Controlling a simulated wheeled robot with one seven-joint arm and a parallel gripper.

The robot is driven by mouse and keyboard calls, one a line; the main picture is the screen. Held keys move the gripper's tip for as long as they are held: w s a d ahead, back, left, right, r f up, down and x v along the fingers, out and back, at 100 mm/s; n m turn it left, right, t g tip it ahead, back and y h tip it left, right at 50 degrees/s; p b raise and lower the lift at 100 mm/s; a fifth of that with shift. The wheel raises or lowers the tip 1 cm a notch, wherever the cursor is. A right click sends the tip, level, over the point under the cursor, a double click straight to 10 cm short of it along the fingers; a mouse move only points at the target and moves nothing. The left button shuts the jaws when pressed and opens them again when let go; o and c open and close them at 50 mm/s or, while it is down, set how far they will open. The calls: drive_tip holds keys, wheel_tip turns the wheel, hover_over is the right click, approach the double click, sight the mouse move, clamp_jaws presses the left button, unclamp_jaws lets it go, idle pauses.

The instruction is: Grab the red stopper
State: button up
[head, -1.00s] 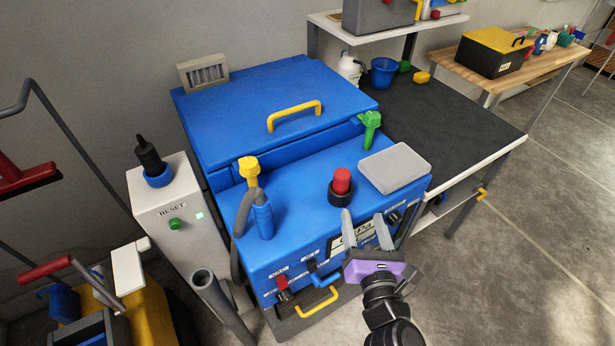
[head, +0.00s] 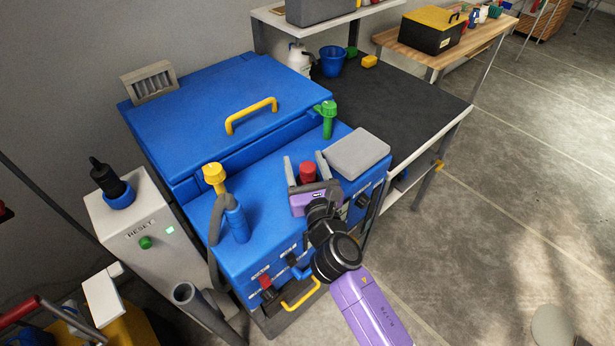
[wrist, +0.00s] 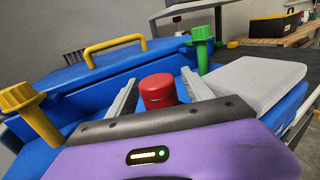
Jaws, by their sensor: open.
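The red stopper (head: 307,172) stands upright on the blue machine's front top (head: 268,197). It also shows in the wrist view (wrist: 158,91), as a red cap with a ridge around it. My gripper (head: 304,165) is open, with its two grey fingers on either side of the stopper. In the wrist view my gripper (wrist: 157,84) has a finger to the left and a finger to the right of the stopper, with a gap visible on the left. The stopper's lower part is hidden behind my purple gripper body. I cannot tell whether the right finger touches it.
A grey pad (head: 358,153) lies close to the right of my gripper. A yellow handle (head: 251,116) is on the rear lid. The dark bench (head: 410,105) is mostly clear.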

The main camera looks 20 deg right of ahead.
clamp_jaws()
idle(0.4)
